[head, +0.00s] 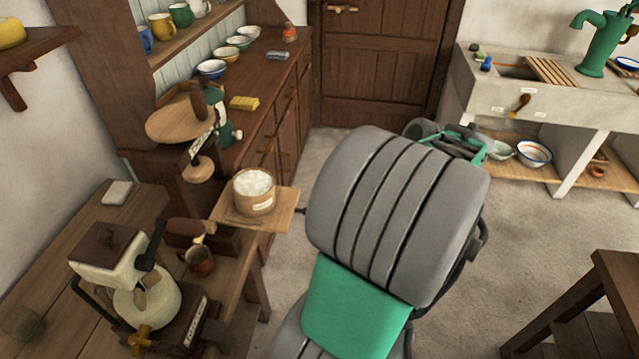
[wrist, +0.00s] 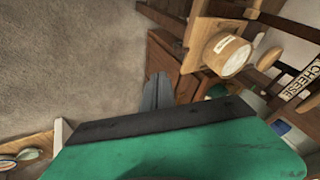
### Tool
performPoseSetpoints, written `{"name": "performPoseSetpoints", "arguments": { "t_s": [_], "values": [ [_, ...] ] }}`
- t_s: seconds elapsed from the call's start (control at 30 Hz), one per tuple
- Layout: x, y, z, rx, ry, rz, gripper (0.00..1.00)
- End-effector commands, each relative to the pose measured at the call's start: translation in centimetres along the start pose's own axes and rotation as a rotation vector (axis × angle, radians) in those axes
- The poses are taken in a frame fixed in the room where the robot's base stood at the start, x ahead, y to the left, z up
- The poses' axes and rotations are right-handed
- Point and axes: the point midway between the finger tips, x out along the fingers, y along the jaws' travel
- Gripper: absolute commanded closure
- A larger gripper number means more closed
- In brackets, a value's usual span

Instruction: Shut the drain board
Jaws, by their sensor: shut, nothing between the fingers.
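The slatted wooden drain board (head: 553,72) lies on top of the pale stone sink (head: 575,104) at the upper right of the head view. Left of the slats the dark basin opening (head: 514,71) shows. A brown handle (head: 520,103) is on the sink's front face between small labels that I cannot read. My gripper (wrist: 155,92) is shut and empty in the wrist view, with grey floor beside it. The gripper is apart from the drain board, and the wrist view does not clearly show the board.
Bowls (head: 533,153) sit on the shelf below. A wooden table (head: 590,290) is at the lower right. At left, a counter carries a labelled tub (head: 254,191), also in the wrist view (wrist: 227,54). Floor before the sink is clear.

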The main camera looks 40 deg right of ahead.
Motion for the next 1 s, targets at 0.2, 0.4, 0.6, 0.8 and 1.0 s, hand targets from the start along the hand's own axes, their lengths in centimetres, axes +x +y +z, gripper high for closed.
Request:
{"name": "performPoseSetpoints", "arguments": {
  "t_s": [0.2, 0.4, 0.6, 0.8, 1.0],
  "values": [
    [3.8, 0.2, 0.2, 0.007, -0.002, 0.000, 1.00],
    [8.2, 0.2, 0.2, 0.006, -0.004, 0.000, 1.00],
    [10.8, -1.9, 0.2, 0.000, -0.002, 0.002, 1.00],
    [11.9, -3.0, 0.4, 0.002, 0.000, 0.003, 1.00],
    [12.0, -3.0, 0.4, 0.003, 0.000, 0.004, 1.00]
  ]
}}
